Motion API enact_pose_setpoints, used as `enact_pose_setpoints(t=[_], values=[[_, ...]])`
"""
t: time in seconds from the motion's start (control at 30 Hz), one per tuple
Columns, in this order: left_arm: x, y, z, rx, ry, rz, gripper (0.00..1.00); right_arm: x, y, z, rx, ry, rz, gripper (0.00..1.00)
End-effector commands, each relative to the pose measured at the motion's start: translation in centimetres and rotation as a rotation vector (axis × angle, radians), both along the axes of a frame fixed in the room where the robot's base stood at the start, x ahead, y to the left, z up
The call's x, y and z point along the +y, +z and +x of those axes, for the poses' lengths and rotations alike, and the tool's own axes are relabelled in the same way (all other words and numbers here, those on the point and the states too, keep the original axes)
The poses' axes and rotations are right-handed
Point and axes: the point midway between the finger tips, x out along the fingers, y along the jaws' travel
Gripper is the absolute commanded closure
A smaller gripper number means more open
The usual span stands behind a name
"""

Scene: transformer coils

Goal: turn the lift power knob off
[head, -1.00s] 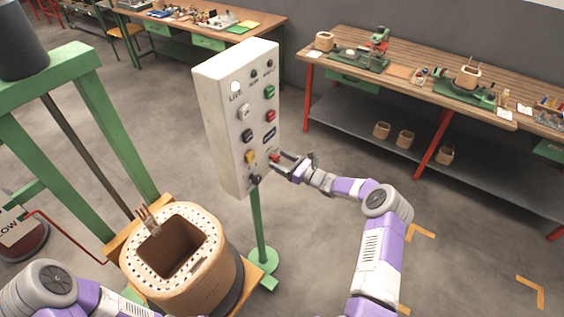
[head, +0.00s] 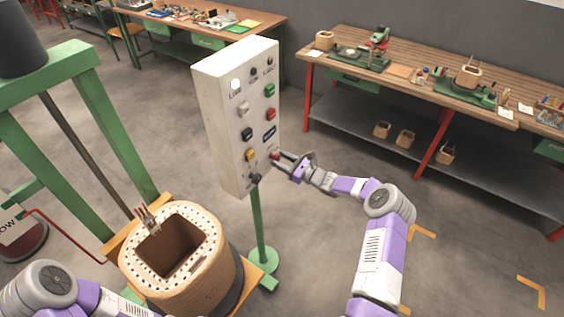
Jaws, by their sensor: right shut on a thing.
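A pale control box (head: 215,130) stands on a green post, its face turned toward the right. The face carries a lit white lamp (head: 236,84), coloured buttons, a black knob (head: 255,178) at the bottom and a small red knob (head: 274,155) at the lower right. My right gripper (head: 279,160) is at the lower right of the face, shut on the red knob, whose body the fingers partly hide. The labels by the knobs are too small to read. My left gripper is out of view; only part of my left arm shows at bottom left.
A wooden coil (head: 205,275) stands on a pallet in front of the green lift frame (head: 85,65). A workbench (head: 430,85) with tools and a lower shelf runs along the right, another (head: 205,35) at the back. The floor right of the post is clear.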

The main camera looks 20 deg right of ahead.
Motion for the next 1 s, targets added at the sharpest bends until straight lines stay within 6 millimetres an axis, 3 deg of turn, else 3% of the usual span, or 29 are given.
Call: enact_pose_setpoints(t=[0.57,1.0], values=[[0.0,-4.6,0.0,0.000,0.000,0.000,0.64,0.1,-0.4,-0.1,-0.267,0.000,-0.453,0.86],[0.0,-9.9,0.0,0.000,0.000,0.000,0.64,0.2,-0.8,-0.2,-0.481,0.000,-0.816,0.86]])
